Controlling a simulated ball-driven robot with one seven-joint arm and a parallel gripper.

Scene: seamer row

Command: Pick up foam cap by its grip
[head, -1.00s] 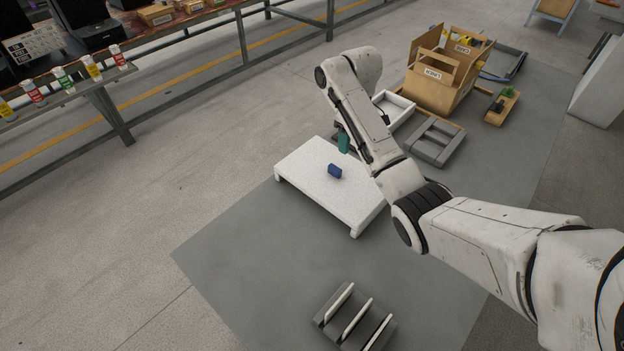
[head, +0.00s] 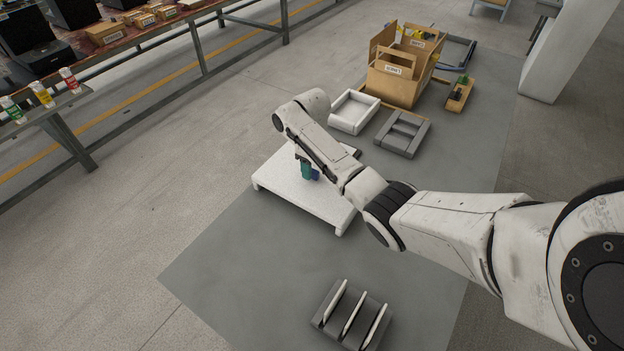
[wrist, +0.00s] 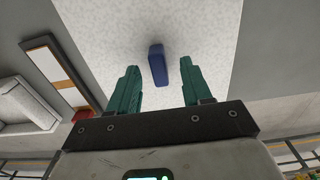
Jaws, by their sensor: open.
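The foam cap (head: 298,198) is a white, speckled, low slab with short legs, standing on the grey floor mat. Its grip (head: 315,174) is a small blue block on top, partly hidden behind my gripper (head: 306,168) in the head view. In the wrist view the white top (wrist: 210,28) fills the upper middle. There the blue grip (wrist: 157,57) shows between the two green fingertips of my gripper (wrist: 159,68), with a gap on each side. My gripper is open and empty, close above the cap; whether the fingertips reach down beside the grip I cannot tell.
Behind the cap are a white open tray (head: 354,111), a grey frame (head: 403,134) and a cardboard box (head: 395,82). A slotted rack (head: 352,315) stands in front. A bench with bottles (head: 42,95) is at the left. The mat (head: 240,270) between cap and rack is clear.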

